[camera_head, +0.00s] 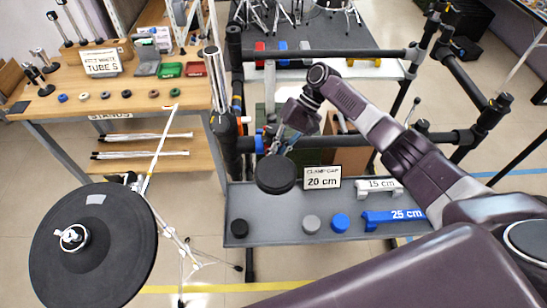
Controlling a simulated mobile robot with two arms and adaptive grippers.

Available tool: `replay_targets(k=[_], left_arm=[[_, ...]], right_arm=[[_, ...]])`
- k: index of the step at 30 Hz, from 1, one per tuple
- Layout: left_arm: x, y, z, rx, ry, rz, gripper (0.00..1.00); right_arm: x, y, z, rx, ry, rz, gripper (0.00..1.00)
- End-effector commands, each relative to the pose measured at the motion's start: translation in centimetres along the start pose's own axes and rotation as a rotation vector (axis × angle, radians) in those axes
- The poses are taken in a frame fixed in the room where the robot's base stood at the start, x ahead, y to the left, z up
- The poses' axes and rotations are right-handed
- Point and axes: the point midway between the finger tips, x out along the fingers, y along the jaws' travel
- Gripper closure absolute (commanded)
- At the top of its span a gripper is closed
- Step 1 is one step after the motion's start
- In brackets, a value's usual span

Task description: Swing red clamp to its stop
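A red clamp (259,52) shows at the far rail of the black tube rack, left of a blue one (283,50) and a white one (304,48). Its angle and stop are too small to make out. A small orange-red part (243,128) also sits by the rack's near left post. My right gripper (281,142) reaches in from the right and points down near the rack's front bar, well nearer than the red clamp. Its fingers are small and partly hidden, so I cannot tell whether they are open. My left gripper is not in view.
A black round pad (275,173) is just below the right gripper. The grey shelf (270,228) holds round caps, a "20 cm" sign (322,178), a white gauge (379,188) and a blue gauge (394,218). A wooden bench (130,95) and large black pad (110,250) stand left.

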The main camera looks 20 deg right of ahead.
Motion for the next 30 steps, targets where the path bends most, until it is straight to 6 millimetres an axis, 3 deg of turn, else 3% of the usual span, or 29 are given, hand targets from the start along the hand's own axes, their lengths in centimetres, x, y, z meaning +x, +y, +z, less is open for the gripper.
replay_targets(k=[1, 6, 7, 12, 22, 26, 30], left_arm=[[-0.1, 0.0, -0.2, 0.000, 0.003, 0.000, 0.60], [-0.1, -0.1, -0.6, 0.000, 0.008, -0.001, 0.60], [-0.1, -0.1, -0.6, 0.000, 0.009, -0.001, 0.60], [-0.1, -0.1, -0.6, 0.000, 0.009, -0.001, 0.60], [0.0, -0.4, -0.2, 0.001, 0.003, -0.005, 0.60], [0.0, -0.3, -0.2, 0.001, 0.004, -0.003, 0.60], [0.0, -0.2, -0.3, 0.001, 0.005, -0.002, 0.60]], right_arm=[[-0.8, -0.6, -0.2, -0.003, 0.012, -0.012, 1.00], [-0.8, -0.7, -0.3, -0.003, 0.013, -0.012, 1.00], [-0.8, -0.7, -0.3, -0.003, 0.013, -0.012, 0.91], [-0.7, -0.5, -0.3, -0.003, 0.012, -0.009, 0.74], [-0.7, -0.3, -0.2, -0.002, 0.008, -0.004, 0.74], [-2.3, -0.3, -0.2, -0.002, 0.010, -0.005, 0.74], [-5.3, -0.3, -0.2, -0.002, 0.011, -0.006, 0.74]])
